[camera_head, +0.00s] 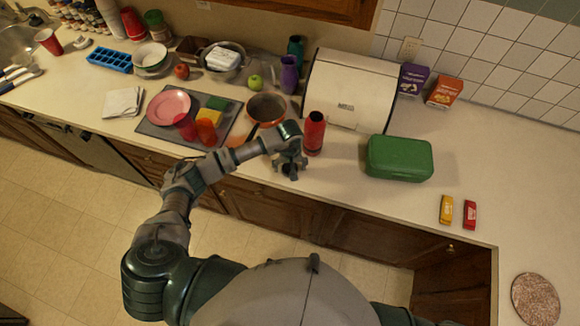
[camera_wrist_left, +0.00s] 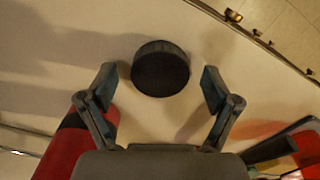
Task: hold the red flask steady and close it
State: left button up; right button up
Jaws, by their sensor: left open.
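The red flask (camera_head: 314,135) stands upright on the counter in front of the white bread box, its top end dark. In the left wrist view the red flask (camera_wrist_left: 78,150) shows at the lower left, beside my left finger. My left gripper (camera_head: 290,170) is just left of the flask, low over the counter, and points down. In the left wrist view my left gripper (camera_wrist_left: 159,80) is open, with a black round lid-like piece (camera_wrist_left: 160,70) between and slightly beyond its fingertips. I see no finger touching that piece. My right gripper is not in view.
A green case (camera_head: 399,158) lies right of the flask, and the bread box (camera_head: 348,90) stands behind it. An orange-rimmed pan (camera_head: 266,108) and a dark mat (camera_head: 160,130) with dishes and red cups are to the left. The front counter edge is close to the gripper.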

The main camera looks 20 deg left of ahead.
pick_arm(q)
jog(key=c, duration=0.9)
jog(key=shift+c, duration=0.2)
jog(key=shift+r, duration=0.1)
jog(key=shift+w+r+b, duration=0.1)
jog(key=shift+r+b, duration=0.2)
jog(key=shift+r, duration=0.2)
notch_tip(320, 180, up, 2)
jog(key=shift+r+b, duration=0.1)
jog(key=shift+b, duration=0.35)
jog(key=s+d+r+b, duration=0.1)
jog(key=s+d+b, duration=0.2)
jog(key=s+d, duration=0.4)
jog(key=s, duration=0.7)
jog(key=shift+s+d+r+b, duration=0.2)
jog(key=shift+r+b, duration=0.15)
